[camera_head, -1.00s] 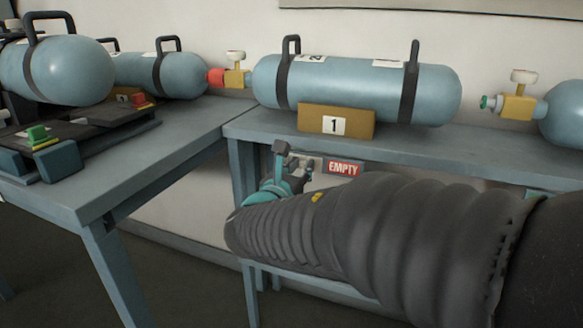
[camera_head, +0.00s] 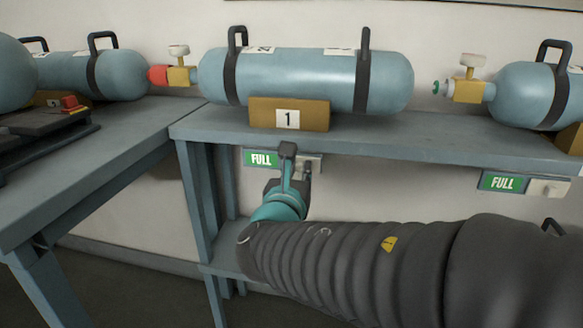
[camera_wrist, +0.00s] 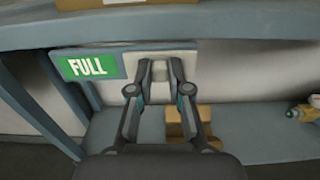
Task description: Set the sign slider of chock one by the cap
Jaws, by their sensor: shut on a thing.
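Chock one (camera_head: 290,114) is a tan block marked 1 on the shelf edge, under a blue cylinder (camera_head: 310,78). This cylinder's brass valve has a red cap (camera_head: 157,75) at its left end. Below the chock, the sign reads FULL in white on green (camera_head: 261,159); it shows in the wrist view too (camera_wrist: 87,67). The pale sign slider (camera_wrist: 159,72) sits at the right of the sign, between my fingertips. My gripper (camera_head: 296,160) is shut on it, seen also in the wrist view (camera_wrist: 159,84). The slider covers the sign's right half.
A second FULL sign (camera_head: 502,182) with its own slider (camera_head: 549,188) hangs at the right, under a cylinder with a green cap (camera_head: 436,88). A table (camera_head: 90,165) joins the shelf at the left. A lower shelf (camera_wrist: 240,130) holds a tan block (camera_wrist: 182,122).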

